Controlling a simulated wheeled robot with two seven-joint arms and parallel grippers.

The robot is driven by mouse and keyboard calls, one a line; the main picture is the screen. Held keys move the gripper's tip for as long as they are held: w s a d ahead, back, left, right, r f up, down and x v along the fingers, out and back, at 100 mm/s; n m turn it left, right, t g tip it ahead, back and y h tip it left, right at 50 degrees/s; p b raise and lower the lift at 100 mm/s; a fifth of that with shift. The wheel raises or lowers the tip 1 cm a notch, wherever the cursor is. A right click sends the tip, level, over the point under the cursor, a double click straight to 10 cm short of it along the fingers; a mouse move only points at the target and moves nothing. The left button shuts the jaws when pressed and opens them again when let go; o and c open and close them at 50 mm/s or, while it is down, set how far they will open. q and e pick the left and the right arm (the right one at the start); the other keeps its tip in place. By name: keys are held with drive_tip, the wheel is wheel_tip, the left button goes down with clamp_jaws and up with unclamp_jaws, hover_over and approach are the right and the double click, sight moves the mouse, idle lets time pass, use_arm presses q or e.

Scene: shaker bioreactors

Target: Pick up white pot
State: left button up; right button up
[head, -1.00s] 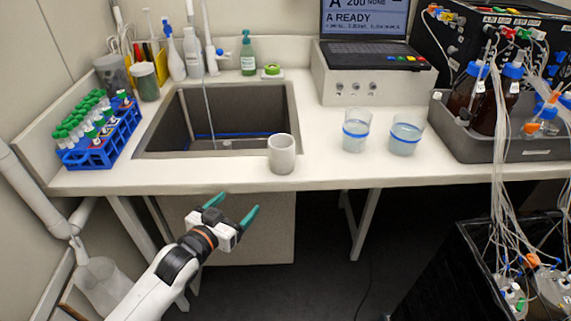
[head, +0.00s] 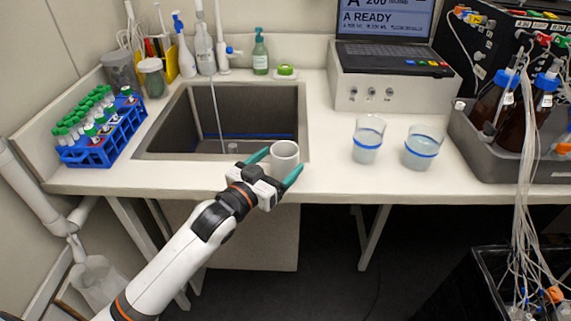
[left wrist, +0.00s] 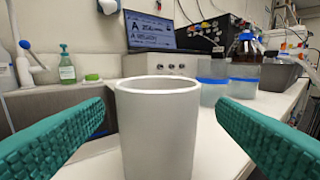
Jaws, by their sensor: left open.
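The white pot (head: 284,154) stands upright on the counter at the front right corner of the sink. It also shows large in the middle of the left wrist view (left wrist: 157,130). My left gripper (head: 276,164) is at the pot, with one green finger on each side of it. In the left wrist view the open fingers (left wrist: 160,130) show a gap on both sides of the pot. The pot's lower part is partly hidden by the gripper in the head view. My right gripper is not in view.
The sink (head: 215,118) lies behind and left of the pot. Two beakers with blue bands (head: 367,140) (head: 421,148) stand to the right. A blue tube rack (head: 110,140) is at the left. A grey tray with bottles (head: 478,128) is at the far right.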

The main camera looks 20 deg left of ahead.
sight(292, 146)
use_arm(q)
drive_tip(key=w, duration=0.2)
drive_tip(key=w+d+r+p, duration=0.1)
drive_tip(key=w, duration=0.1)
drive_tip(key=shift+w, duration=0.1)
drive_tip(key=shift+w+d, duration=0.25)
drive_tip(key=shift+w, duration=0.15)
drive_tip(key=shift+s, duration=0.1)
drive_tip(key=c, duration=1.1)
